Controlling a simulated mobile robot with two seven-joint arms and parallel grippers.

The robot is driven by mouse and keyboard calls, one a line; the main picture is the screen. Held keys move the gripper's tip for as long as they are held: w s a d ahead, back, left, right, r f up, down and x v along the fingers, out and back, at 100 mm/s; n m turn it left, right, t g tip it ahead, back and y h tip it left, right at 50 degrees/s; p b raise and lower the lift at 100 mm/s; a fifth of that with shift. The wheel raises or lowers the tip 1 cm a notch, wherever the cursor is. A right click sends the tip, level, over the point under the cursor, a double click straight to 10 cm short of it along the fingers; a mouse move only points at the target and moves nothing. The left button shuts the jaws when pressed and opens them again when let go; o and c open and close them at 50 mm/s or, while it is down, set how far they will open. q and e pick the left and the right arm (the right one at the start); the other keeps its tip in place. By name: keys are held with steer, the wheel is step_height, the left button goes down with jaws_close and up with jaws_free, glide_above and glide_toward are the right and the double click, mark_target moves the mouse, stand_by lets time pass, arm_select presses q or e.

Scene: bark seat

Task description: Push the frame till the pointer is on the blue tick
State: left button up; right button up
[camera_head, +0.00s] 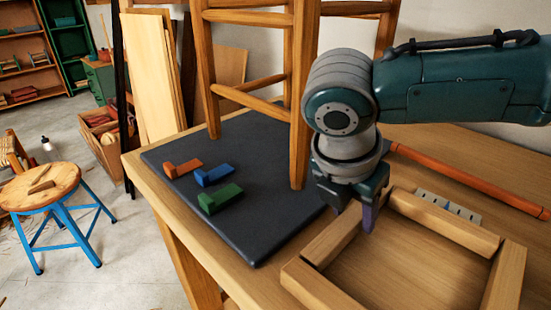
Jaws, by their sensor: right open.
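A light wooden frame (450,226) lies on the workbench at the lower right, cut off by the bottom edge of the view. Behind its back rail is a pale strip with dark marks (462,211), partly hidden by the frame. My right gripper (350,207) points down, open and empty, at the frame's back left corner. One finger with a purple tip overlaps the corner; I cannot tell whether it touches. My left gripper is not in view.
A dark mat (255,222) on the workbench (141,172) holds orange (184,168), blue (214,174) and green (220,198) L-shaped blocks. A wooden chair (299,95) stands on it, close to my right gripper. An orange bar (470,181) lies behind the frame.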

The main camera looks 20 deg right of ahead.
steer(key=p+v, duration=0.2)
steer(key=v, duration=0.6)
steer(key=shift+a+r, duration=0.15)
steer(key=shift+r, duration=0.15)
steer(key=shift+s+a+r, duration=0.15)
steer(key=shift+a+r, duration=0.1)
steer(key=shift+r, duration=0.35)
